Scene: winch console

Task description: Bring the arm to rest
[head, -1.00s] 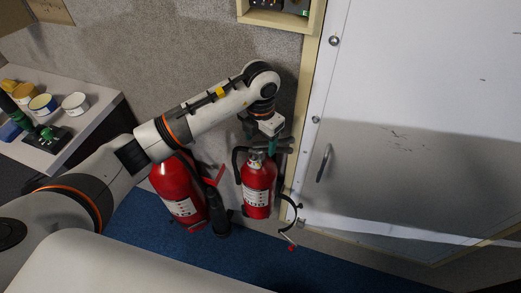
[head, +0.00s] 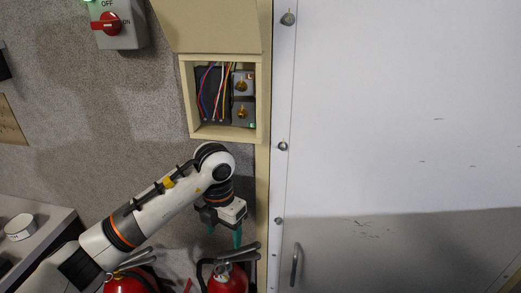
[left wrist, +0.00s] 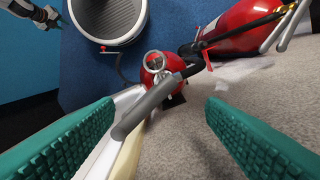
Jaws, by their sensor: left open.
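My left arm comes in from the lower left of the head view, bent at a joint near the wall. Its gripper (head: 224,236) points down with teal fingers apart and nothing between them. It hangs in front of the wall, just above the top of the right red fire extinguisher (head: 228,282). In the left wrist view the open fingers (left wrist: 160,118) frame an extinguisher's grey handle (left wrist: 146,108) beyond them; I see no grip on it.
A second extinguisher (head: 128,284) stands to the left. Above the arm is an open wall box (head: 187,100) with wires, and a red rotary switch (head: 106,24) at upper left. A white door panel (head: 400,110) fills the right. A counter (head: 45,230) edges in at left.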

